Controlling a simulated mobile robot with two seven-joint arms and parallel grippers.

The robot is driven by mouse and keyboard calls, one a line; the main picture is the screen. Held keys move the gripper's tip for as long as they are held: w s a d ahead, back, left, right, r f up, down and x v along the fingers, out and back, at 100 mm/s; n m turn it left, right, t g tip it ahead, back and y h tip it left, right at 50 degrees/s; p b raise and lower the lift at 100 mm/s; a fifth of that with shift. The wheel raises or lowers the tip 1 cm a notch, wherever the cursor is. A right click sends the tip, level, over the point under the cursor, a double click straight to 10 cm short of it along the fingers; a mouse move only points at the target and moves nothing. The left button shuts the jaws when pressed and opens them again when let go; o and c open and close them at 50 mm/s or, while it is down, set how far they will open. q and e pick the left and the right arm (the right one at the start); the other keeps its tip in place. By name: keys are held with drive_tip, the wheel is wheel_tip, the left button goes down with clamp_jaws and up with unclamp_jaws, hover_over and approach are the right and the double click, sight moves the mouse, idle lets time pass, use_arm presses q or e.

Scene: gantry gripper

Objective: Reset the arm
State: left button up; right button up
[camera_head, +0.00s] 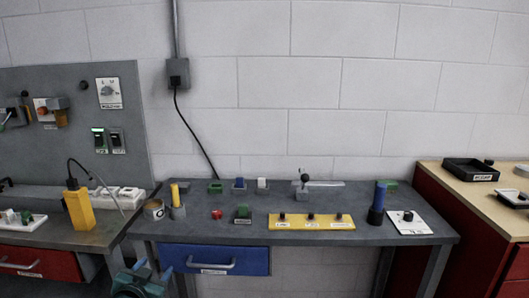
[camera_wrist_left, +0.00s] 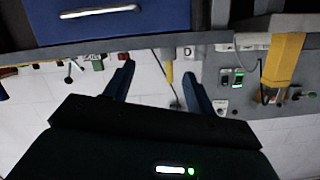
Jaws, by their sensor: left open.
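My left gripper (camera_head: 152,268) is at the bottom left of the head view, low in front of the grey middle table (camera_head: 330,232) and left of its blue drawer (camera_head: 213,259). Its two blue fingers are spread apart with nothing between them. In the left wrist view the open gripper (camera_wrist_left: 158,70) shows the same empty gap. That view looks upside down, with the blue drawer (camera_wrist_left: 110,18) at the top. My right gripper is in neither view.
The middle table carries a yellow panel (camera_head: 312,222), a dark blue cylinder (camera_head: 377,203) and a white plate (camera_head: 410,223). A yellow box (camera_head: 79,209) stands on the left bench. A wooden-topped red cabinet (camera_head: 470,215) is at right. My left gripper touches nothing visible.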

use_arm(q)
drive_tip(key=s+d+f+g+h, duration=0.1)
drive_tip(key=s+d+f, duration=0.3)
drive_tip(key=s, duration=0.6)
drive_tip(key=s+d+f+g+h, duration=0.1)
drive_tip(key=s+d+f, duration=0.3)
drive_tip(key=s, duration=0.6)
drive_tip(key=s+d+f+g+h, duration=0.1)
drive_tip(key=s+d+f, duration=0.4)
drive_tip(key=s, duration=0.5)
drive_tip(key=shift+s+d+n+g, duration=0.4)
drive_tip(key=shift+d+g, duration=0.05)
drive_tip(key=shift+g, duration=0.35)
